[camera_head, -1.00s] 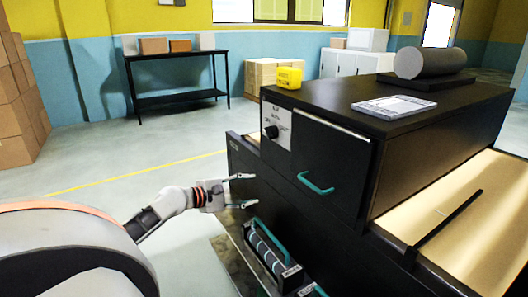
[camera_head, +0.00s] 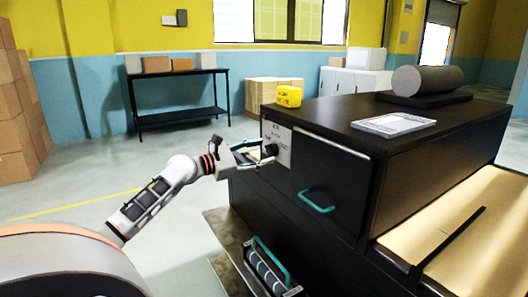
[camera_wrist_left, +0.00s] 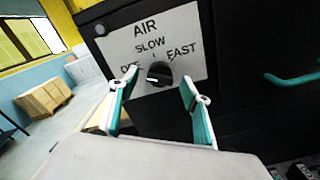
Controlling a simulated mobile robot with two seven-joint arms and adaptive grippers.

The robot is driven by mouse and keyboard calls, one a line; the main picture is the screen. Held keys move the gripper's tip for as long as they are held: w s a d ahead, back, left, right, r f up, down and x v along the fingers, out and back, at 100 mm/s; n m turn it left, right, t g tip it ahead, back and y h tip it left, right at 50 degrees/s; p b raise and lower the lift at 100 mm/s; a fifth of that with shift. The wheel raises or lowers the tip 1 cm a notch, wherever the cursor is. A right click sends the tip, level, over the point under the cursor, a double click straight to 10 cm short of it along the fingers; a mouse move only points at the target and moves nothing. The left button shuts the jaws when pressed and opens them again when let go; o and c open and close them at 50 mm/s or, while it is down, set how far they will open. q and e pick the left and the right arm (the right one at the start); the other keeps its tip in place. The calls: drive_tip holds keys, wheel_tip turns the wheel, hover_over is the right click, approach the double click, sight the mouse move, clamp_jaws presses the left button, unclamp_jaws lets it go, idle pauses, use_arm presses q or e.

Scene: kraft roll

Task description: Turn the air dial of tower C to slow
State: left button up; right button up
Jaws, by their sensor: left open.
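The black air dial (camera_wrist_left: 158,73) sits on a white plate (camera_wrist_left: 185,35) marked AIR, with OFF, SLOW and FAST around the knob, in the left wrist view. The plate also shows on the black cabinet's left face in the head view (camera_head: 283,150). My left gripper (camera_head: 262,152) is open in front of the dial. In the wrist view its two teal-lined fingers (camera_wrist_left: 155,98) stand apart on either side of the knob's lower part. I cannot tell whether they touch it. The knob's pointer setting is too small to read surely. My right gripper is not in view.
A teal drawer handle (camera_head: 317,202) sticks out right of the dial. A yellow block (camera_head: 289,96), a paper pad (camera_head: 393,126) and a grey roll (camera_head: 427,79) lie on the cabinet top. A black case with a teal handle (camera_head: 270,262) stands low in front.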

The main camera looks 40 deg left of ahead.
use_arm(q)
drive_tip(key=shift+w+d, duration=0.25)
drive_tip(key=shift+w, duration=0.45)
drive_tip(key=c, duration=1.1)
